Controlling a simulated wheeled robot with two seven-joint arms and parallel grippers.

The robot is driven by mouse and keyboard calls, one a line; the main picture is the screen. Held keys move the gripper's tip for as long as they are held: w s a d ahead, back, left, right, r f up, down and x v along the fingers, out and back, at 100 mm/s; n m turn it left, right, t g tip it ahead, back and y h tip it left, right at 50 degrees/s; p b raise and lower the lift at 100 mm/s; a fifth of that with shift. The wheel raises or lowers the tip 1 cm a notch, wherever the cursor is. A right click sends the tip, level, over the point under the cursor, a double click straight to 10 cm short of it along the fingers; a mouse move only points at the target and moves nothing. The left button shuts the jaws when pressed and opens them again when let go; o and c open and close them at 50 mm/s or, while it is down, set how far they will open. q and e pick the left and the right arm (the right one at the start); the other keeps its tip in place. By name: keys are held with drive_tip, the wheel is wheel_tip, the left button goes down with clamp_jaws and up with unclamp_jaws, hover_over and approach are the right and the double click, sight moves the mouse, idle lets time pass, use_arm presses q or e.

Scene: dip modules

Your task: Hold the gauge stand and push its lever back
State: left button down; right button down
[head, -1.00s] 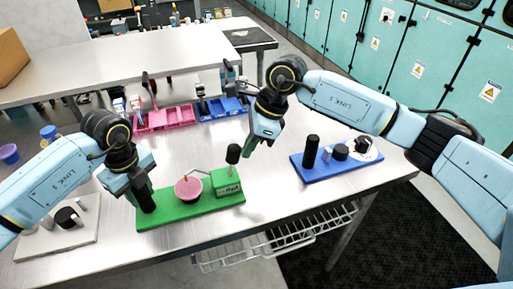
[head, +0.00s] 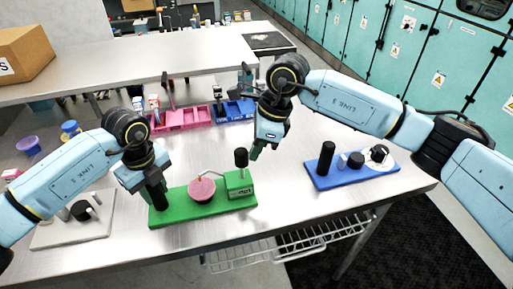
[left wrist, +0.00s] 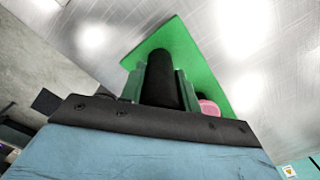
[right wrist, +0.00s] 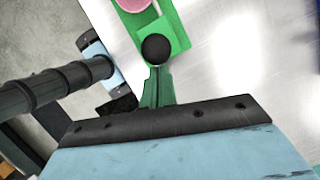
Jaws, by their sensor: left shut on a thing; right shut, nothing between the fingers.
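The gauge stand is a green base (head: 222,207) with a black post (head: 158,209) at its left end, a pink round part (head: 201,189) in the middle and a green block (head: 239,183) at its right end. The lever with its black knob (head: 241,158) stands upright above the block. My left gripper (head: 156,193) is shut on the black post, also seen in the left wrist view (left wrist: 160,80). My right gripper (head: 257,152) is shut and empty beside the knob. In the right wrist view its fingertips lie close to the knob (right wrist: 155,50); I cannot tell whether they touch.
A blue stand (head: 352,178) with black parts lies to the right. A grey-white stand (head: 60,234) lies at the left, under my left arm. Pink bins (head: 180,120) and blue bins (head: 233,112) stand behind. The table between the green and blue stands is clear.

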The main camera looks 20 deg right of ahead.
use_arm(q)
drive_tip(key=shift+s, duration=0.1)
use_arm(e)
drive_tip(key=v, duration=1)
drive_tip(key=shift+a+r, duration=0.15)
drive_tip(key=shift+a, duration=0.2)
use_arm(q)
drive_tip(key=c, duration=0.9)
unclamp_jaws()
drive_tip(key=shift+c, duration=0.2)
drive_tip(key=shift+r, duration=0.1)
wheel_tip(320, 180, up, 7)
drive_tip(key=p, duration=0.5)
drive_tip(key=shift+r, duration=0.15)
use_arm(e)
wheel_tip(320, 180, up, 5)
drive_tip(key=shift+r, duration=0.2)
use_arm(q)
drive_tip(key=shift+p, duration=0.3)
